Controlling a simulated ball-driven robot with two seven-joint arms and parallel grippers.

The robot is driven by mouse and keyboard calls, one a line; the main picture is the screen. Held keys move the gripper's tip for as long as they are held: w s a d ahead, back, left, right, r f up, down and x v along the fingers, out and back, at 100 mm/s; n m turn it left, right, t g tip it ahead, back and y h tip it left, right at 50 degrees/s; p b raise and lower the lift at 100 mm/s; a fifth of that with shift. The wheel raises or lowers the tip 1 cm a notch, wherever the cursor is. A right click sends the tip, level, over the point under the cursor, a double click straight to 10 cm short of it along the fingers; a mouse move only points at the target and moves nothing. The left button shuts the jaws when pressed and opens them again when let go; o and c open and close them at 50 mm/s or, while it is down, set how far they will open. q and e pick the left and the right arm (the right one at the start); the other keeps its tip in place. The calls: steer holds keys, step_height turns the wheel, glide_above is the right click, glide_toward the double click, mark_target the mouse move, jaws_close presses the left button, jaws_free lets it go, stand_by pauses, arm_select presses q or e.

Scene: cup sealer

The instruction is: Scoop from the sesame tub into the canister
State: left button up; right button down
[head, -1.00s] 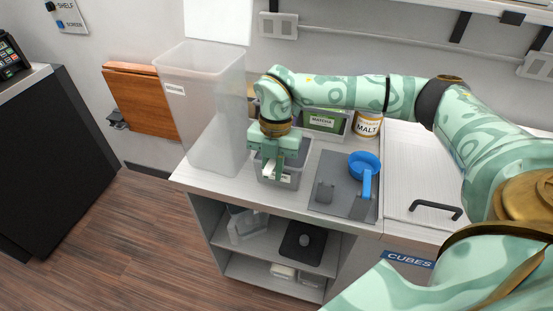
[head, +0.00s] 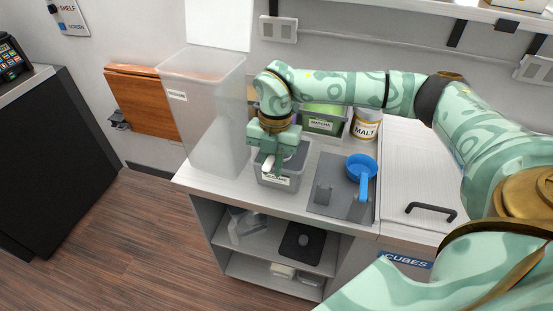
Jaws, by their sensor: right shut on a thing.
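The sesame tub (head: 275,181) is a small grey see-through box with a white label on its front, standing on the counter. My right gripper (head: 270,160) points down over the tub and is shut on a white handle (head: 268,163), seemingly a scoop's. The scoop's bowl is hidden by the gripper and tub, so I cannot tell whether it holds anything. A tall, clear, open container (head: 212,120) stands just left of the tub; I cannot tell whether it is the canister. My left gripper is out of view.
A matcha tub (head: 320,125) and a malt can (head: 366,123) stand behind. A blue scoop (head: 362,167) rests on a grey mat (head: 337,207) to the right. A black-handled white lid (head: 415,180) lies farther right. A shelf (head: 480,15) hangs above.

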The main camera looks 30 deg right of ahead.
mark_target(271, 157)
steer(key=shift+r+p, duration=2.5)
steer(key=shift+r, duration=0.65)
steer(key=shift+f, duration=0.1)
steer(key=shift+n, duration=0.3)
